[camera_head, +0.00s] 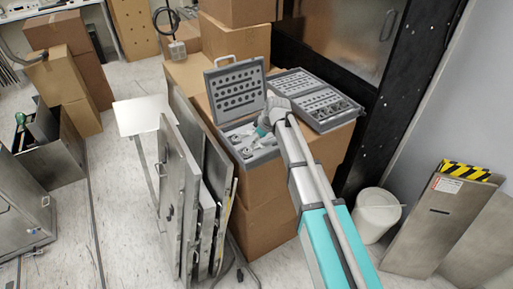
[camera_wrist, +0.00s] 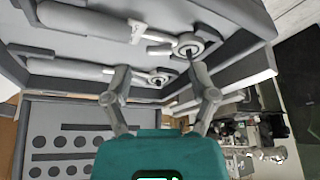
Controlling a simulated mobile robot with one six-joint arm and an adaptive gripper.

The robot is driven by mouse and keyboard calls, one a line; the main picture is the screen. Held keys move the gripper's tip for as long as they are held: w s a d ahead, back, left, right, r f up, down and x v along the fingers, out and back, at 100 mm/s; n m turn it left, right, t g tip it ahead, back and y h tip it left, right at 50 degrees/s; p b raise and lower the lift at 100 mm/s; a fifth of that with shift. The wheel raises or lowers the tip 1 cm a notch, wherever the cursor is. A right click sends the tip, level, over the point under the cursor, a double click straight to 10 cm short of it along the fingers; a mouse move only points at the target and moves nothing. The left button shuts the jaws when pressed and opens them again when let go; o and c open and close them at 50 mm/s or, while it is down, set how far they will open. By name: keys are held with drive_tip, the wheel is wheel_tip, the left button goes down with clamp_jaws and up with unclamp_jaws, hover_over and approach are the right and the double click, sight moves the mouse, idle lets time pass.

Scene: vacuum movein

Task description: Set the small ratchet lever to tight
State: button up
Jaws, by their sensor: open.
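Two silver ratchets lie in the grey open case (camera_head: 262,158). In the wrist view one ratchet (camera_wrist: 75,20) has its round head (camera_wrist: 188,44) near the right fingertip. The other ratchet (camera_wrist: 75,67) has its head (camera_wrist: 158,78) between the spread fingers. I cannot tell surely which is the small one or how its lever is set. My gripper (camera_wrist: 158,70) is open, with nothing held between its fingers. In the head view my teal and grey arm reaches to this case, and my gripper is partly hidden there.
The case's perforated lid (camera_head: 237,90) stands upright behind the ratchets. A second open case (camera_head: 330,108) lies to the right. Both rest on cardboard boxes (camera_head: 268,190). Metal panels (camera_head: 178,200) lean at the left, and a white bin (camera_head: 376,215) stands at the right.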

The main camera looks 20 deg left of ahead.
drive_tip(key=shift+b+x, duration=0.8)
drive_tip(key=shift+x, duration=0.35)
